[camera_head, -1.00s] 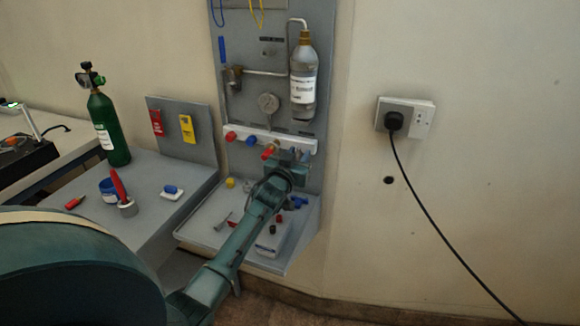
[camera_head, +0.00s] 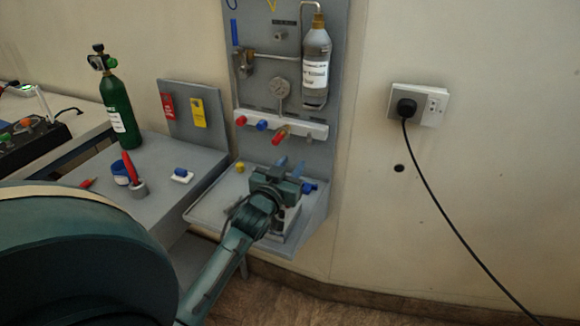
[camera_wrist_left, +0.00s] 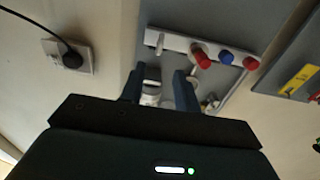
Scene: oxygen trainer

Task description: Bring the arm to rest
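My left gripper (camera_head: 290,167) is in front of the lower part of the grey wall panel (camera_head: 335,60), below the white rail (camera_head: 308,130) with coloured knobs. Its two bluish fingers are apart. In the left wrist view the left gripper (camera_wrist_left: 158,88) also shows a gap between its fingers, with nothing held; the bottle (camera_wrist_left: 151,92) shows behind the gap. The red knob (camera_head: 279,138) on the rail is apart from the fingers. My left arm comes in from the lower left and hides part of the panel's shelf (camera_head: 212,206). My right gripper is not in view.
A green cylinder (camera_head: 119,110) stands on the grey side table (camera_head: 160,152), near a red-handled tool (camera_head: 128,165) and a blue-topped white block (camera_head: 181,176). A black plug (camera_head: 406,107) with a hanging cord is in the wall socket.

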